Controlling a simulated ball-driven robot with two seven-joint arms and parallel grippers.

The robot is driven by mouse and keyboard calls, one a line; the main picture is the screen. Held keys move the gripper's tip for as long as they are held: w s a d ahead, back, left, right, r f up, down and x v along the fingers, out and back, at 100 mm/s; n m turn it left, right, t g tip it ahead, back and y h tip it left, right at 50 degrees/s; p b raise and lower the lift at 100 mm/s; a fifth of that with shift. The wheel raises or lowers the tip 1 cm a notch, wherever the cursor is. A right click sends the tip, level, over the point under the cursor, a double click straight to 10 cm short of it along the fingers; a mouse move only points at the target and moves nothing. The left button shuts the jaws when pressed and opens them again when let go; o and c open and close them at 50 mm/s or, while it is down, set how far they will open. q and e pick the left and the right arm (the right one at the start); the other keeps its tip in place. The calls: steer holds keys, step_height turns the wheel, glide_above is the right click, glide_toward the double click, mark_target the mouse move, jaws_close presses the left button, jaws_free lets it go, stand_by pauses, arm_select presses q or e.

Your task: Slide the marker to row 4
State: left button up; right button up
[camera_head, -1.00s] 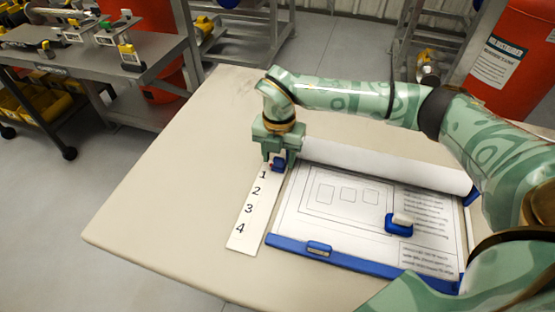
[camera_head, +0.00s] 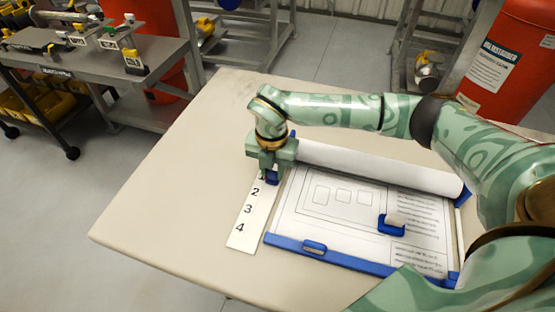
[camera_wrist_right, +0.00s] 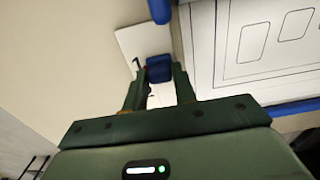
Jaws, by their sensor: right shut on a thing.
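The marker is a small blue block (camera_head: 271,178) on the right edge of a white strip (camera_head: 236,242) numbered 1 to 4. It is near row 1, whose number is mostly covered; rows 2, 3 and 4 show clearly below. My right gripper (camera_head: 270,174) points down and is shut on the marker. In the right wrist view the marker (camera_wrist_right: 159,68) shows between the fingertips (camera_wrist_right: 159,82), with the white strip around it. My left gripper is not in view.
Right of the strip lies a blue-edged board (camera_head: 340,259) with a printed sheet (camera_head: 330,222) and a paper roll (camera_head: 385,168). The tan table (camera_head: 160,200) is bare to the left.

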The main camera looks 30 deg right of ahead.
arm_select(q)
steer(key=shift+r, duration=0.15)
arm_select(e)
steer(key=shift+s+a, duration=0.2)
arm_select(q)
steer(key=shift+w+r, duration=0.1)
arm_select(e)
steer(key=shift+a, duration=0.1)
steer(key=shift+s+a+r+p, duration=0.15)
steer(key=shift+s+a+p, duration=0.3)
steer(key=shift+p, duration=0.15)
steer(key=shift+s+a+p, duration=0.7)
steer(key=shift+a+p, duration=0.05)
steer(key=shift+s+a, duration=0.15)
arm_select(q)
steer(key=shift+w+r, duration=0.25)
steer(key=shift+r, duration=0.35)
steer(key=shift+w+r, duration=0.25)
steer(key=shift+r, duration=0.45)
arm_select(e)
steer(key=shift+s+a, duration=0.1)
steer(key=shift+a, duration=0.05)
